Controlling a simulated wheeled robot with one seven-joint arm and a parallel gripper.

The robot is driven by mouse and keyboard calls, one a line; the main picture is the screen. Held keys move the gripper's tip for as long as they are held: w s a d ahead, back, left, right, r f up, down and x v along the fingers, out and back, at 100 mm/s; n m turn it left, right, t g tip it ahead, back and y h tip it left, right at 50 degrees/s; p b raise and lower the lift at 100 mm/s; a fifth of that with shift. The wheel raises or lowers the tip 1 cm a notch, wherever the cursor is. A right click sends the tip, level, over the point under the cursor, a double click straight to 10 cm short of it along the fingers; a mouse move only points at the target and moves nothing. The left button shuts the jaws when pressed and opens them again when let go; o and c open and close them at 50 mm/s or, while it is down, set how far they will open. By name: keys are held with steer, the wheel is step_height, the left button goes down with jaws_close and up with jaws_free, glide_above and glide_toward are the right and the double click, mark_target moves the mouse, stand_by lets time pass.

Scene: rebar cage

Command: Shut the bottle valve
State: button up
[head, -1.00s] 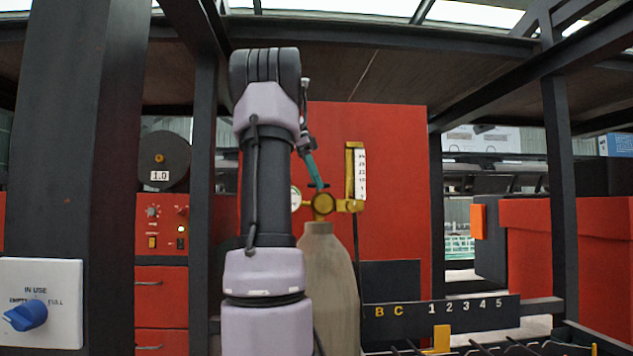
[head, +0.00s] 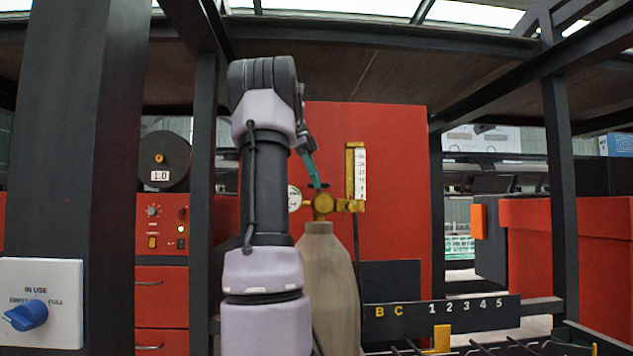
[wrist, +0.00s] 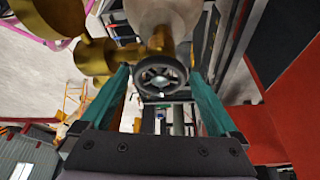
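The grey-tan gas bottle (head: 330,275) stands upright in front of the red panel, partly hidden by my arm. Its brass valve body (head: 322,204) sits on top, with a round gauge (head: 294,198) to the left. In the wrist view the dark spoked handwheel (wrist: 160,76) faces me at the end of the brass stem. My gripper (wrist: 158,72) is open, with one teal finger on each side of the handwheel and a visible gap at each side. In the head view my gripper (head: 315,176) comes down from above onto the valve; its fingers overlap there.
A brass flow tube with a white scale (head: 360,174) rises right of the valve. Dark posts (head: 203,200) frame the space. A white plate with a blue knob (head: 27,315) is at the left. A numbered black board (head: 440,315) is low at the right.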

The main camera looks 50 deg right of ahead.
steer(key=v, duration=0.7)
steer(key=shift+r, duration=0.2)
steer(key=shift+w+a, duration=0.1)
stand_by(0.6)
